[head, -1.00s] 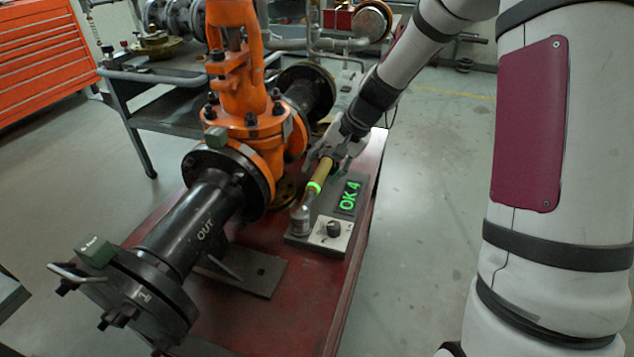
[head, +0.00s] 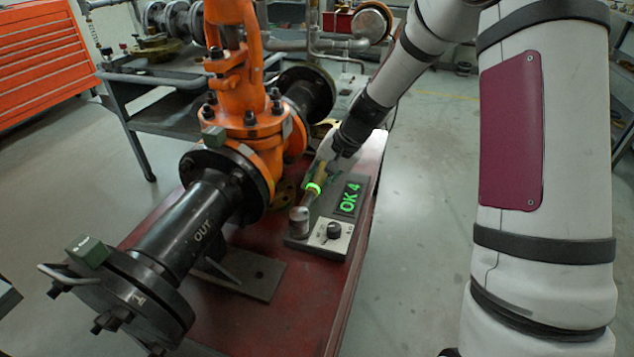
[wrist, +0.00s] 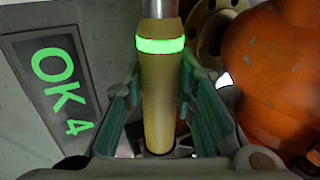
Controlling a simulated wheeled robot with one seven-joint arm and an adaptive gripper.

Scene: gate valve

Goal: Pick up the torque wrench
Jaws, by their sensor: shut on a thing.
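The torque wrench (head: 317,184) has a yellow-tan handle with a glowing green ring and a grey metal head at its lower left end. It lies at the grey dock with the "OK 4" display (head: 350,197). In the wrist view the wrench handle (wrist: 161,95) runs upright between the green-padded fingers. My gripper (wrist: 160,100) is shut on the handle, below the green ring in that view. In the head view my gripper (head: 333,165) is at the handle's far end, partly hidden by the wrist. Whether the wrench touches the dock is unclear.
The orange gate valve (head: 240,120) with black flanged pipes stands just left of the wrench, close to my gripper. The red bench top (head: 310,290) is bare in front; open floor lies right.

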